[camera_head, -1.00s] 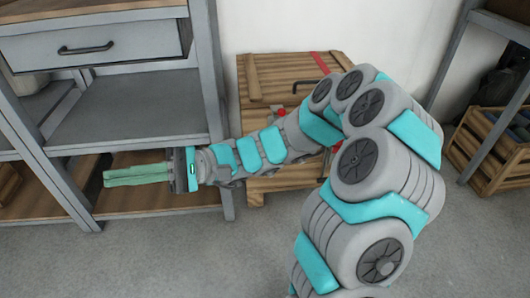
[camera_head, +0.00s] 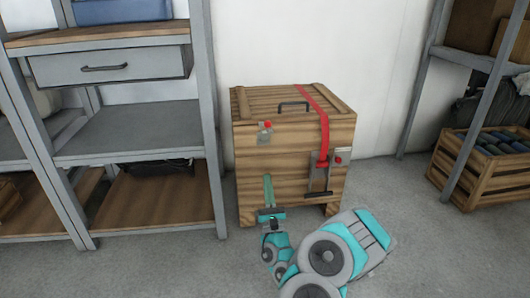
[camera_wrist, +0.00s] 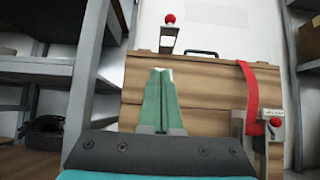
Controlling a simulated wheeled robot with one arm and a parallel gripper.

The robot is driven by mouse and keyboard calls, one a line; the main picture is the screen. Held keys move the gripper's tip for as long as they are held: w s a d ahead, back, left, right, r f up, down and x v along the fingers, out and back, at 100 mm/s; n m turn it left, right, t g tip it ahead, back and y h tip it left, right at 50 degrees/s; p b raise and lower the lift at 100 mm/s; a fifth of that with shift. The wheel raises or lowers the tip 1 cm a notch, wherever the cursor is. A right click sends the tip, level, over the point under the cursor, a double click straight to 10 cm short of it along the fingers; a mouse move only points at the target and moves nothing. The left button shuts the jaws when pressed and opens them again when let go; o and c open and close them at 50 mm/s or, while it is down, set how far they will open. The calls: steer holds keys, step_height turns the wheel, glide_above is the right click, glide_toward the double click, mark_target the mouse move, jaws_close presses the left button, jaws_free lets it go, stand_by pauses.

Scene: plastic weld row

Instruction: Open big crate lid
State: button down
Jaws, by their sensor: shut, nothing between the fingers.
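The big wooden crate (camera_head: 250,163) stands on the floor against the white wall. Its slatted lid (camera_head: 262,98) is shut and has a dark handle (camera_head: 293,105) on top. A red strap (camera_head: 314,105) runs over the lid and down the front. A left latch with a red knob (camera_head: 267,125) and a right latch with a red knob (camera_head: 338,160) are on the front. In the wrist view, the left latch (camera_wrist: 168,38) juts above the lid's front edge. My gripper (camera_head: 268,178) points up before the crate's front, below the left latch, its green fingers (camera_wrist: 160,100) shut and empty.
A grey metal shelf (camera_head: 215,150) with a drawer (camera_head: 108,67) stands close on the crate's left. A rack (camera_head: 478,120) and a slatted box of bottles (camera_head: 450,165) are at the right. The floor between crate and rack is clear.

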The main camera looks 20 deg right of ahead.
steer(key=shift+s+r+p+x, duration=0.3)
steer(key=shift+p+x, duration=0.15)
steer(key=shift+x, duration=1.65)
steer(key=shift+s+r+p+x, duration=0.3)
steer(key=shift+p+x, duration=0.1)
steer(key=shift+x, duration=1.7)
steer(key=shift+s+r+p+x, duration=0.3)
steer(key=shift+p+x, duration=0.15)
steer(key=shift+x, duration=1.7)
